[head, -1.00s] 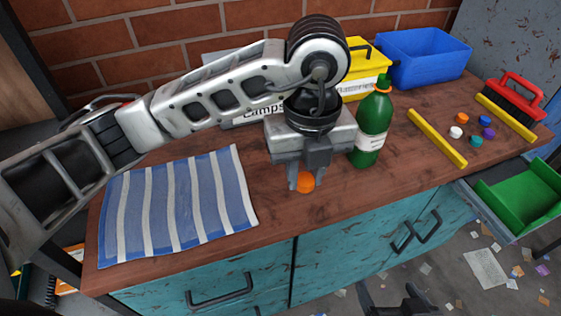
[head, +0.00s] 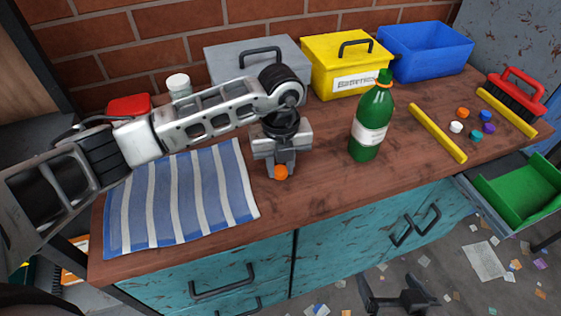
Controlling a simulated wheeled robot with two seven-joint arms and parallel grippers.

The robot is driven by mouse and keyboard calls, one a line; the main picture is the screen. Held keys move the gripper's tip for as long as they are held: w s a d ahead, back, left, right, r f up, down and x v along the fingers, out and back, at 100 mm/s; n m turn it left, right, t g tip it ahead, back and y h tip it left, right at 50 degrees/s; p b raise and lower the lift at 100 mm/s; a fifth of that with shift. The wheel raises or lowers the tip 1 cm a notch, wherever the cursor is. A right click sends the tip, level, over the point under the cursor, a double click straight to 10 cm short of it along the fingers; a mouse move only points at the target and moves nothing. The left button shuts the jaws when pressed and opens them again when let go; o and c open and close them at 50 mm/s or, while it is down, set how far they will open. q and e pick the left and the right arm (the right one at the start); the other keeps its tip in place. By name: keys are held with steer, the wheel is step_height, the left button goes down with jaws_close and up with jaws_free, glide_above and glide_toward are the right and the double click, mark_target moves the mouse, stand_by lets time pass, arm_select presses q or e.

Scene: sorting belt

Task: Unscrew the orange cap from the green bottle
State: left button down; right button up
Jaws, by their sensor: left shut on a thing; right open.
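The green bottle (head: 371,128) stands upright on the wooden worktop, right of my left gripper and apart from it. It has a white label and an orange ring on its neck; its top shows green, with no cap on it. My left gripper (head: 280,168) points down and is shut on the orange cap (head: 281,173), which shows below its fingertips. The cap is at or just above the worktop; I cannot tell if it touches. My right gripper (head: 402,299) is at the bottom edge of the head view, open and empty, in front of the cabinet.
A striped cloth (head: 178,200) lies left of the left gripper. Grey (head: 240,65), yellow (head: 345,62) and blue (head: 428,52) boxes stand at the back. Yellow bars (head: 437,133), loose caps (head: 456,127) and a red brush (head: 518,97) lie right. The front middle worktop is clear.

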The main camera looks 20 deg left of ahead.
mark_target(280, 170)
arm_select(q)
steer(key=shift+f, duration=0.2)
steer(key=c, duration=1.2)
jaws_free()
steer(key=shift+r, duration=0.1)
steer(key=shift+o, duration=0.2)
steer(key=shift+r, duration=0.15)
step_height(280, 170, up, 12)
steer(key=shift+b, duration=0.35)
steer(key=shift+s, duration=0.1)
